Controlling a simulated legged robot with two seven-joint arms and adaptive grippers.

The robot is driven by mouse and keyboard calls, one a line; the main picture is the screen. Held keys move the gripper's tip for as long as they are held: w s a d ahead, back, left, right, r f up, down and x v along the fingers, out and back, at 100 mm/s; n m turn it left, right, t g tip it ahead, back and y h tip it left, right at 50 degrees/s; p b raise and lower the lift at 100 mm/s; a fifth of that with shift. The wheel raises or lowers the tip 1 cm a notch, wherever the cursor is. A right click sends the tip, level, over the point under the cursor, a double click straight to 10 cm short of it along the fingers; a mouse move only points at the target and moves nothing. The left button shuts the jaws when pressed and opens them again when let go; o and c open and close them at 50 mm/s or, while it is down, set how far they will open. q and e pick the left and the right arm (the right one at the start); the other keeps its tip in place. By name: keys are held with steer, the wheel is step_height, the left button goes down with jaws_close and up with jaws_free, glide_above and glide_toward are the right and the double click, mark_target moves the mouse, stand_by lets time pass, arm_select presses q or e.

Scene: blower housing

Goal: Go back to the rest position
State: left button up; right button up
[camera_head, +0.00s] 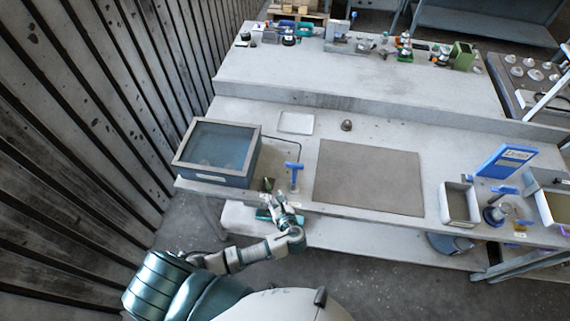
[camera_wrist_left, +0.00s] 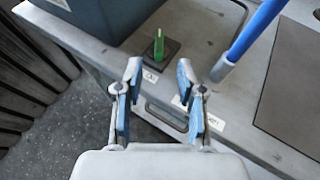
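My left gripper (camera_head: 277,198) is at the front edge of the workbench (camera_head: 368,125), between the bin and the grey mat. In the left wrist view the left gripper (camera_wrist_left: 158,95) is open, its blue-padded fingers apart with nothing between them. A green upright piece (camera_wrist_left: 158,46) on a small dark base stands on the bench just beyond the fingertips. A blue T-shaped handle (camera_head: 294,168) stands right of the gripper; its blue shaft also shows in the left wrist view (camera_wrist_left: 255,30). My right gripper is not in view.
A grey-blue bin (camera_head: 214,181) with a clear top stands at the bench's left end. A grey mat (camera_head: 368,178) lies bare in the middle. A white tray (camera_head: 296,123) and small dark knob (camera_head: 347,125) lie behind. An open box (camera_head: 459,204) and blue sign (camera_head: 507,160) stand right.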

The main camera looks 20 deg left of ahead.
arm_select(q)
steer(key=s+d+r+n+g+h, duration=0.15)
steer(key=s+n+g+h, duration=0.65)
steer(key=s+n, duration=1.5)
step_height(320, 180, down, 30)
steer(key=w+d+r+n+h+b, duration=0.1)
steer(key=w+n+h+b, duration=0.1)
steer(key=b, duration=0.3)
steer(key=s+a+f+b, duration=0.1)
steer(key=s+f+b, duration=0.1)
steer(key=s+f, duration=0.7)
steer(key=s+a+f+b, duration=0.2)
steer(key=s+f, duration=0.7)
steer(key=f, duration=0.5)
steer(key=shift+s+f+g+y, duration=0.25)
steer(key=shift+f+g+y, duration=0.05)
steer(key=shift+f, duration=0.05)
